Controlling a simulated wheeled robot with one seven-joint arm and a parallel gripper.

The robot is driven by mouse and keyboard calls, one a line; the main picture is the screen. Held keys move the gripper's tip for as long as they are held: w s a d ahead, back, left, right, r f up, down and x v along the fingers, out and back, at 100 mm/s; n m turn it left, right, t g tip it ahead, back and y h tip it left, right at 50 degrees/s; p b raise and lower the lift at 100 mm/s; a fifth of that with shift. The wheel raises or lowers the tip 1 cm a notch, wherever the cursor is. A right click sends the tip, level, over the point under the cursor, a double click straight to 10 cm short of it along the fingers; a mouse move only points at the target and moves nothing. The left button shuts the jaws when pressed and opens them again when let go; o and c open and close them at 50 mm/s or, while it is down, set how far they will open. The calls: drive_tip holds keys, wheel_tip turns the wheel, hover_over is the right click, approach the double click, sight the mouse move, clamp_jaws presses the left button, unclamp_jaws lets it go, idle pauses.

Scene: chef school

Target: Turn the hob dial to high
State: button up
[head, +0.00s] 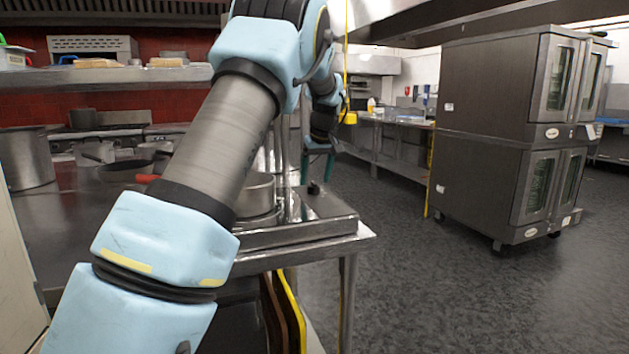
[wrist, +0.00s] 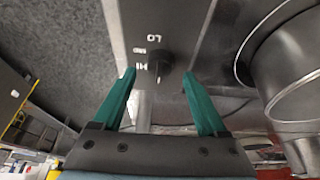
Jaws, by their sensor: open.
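The hob dial (wrist: 161,66) is a small dark knob on a grey metal panel, with LO, a smaller mark and HI printed beside it. A pale mark shows on its lower side; I cannot tell surely which setting it points to. In the head view the dial (head: 313,188) stands on the flat steel top of the hob unit (head: 335,207). My gripper (wrist: 158,73) has two teal fingers, open, one on each side of the dial in the wrist view. In the head view my gripper (head: 318,180) hangs just over the dial; contact is not visible.
A steel pot (head: 258,194) stands left of the dial, partly behind my arm; a large pot (wrist: 295,70) fills the right of the wrist view. A pan (head: 122,170) and stock pot (head: 25,158) are farther left. Stacked ovens (head: 480,135) stand right, across open floor.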

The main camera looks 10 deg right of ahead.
drive_tip(key=shift+x, duration=1.1)
clamp_jaws()
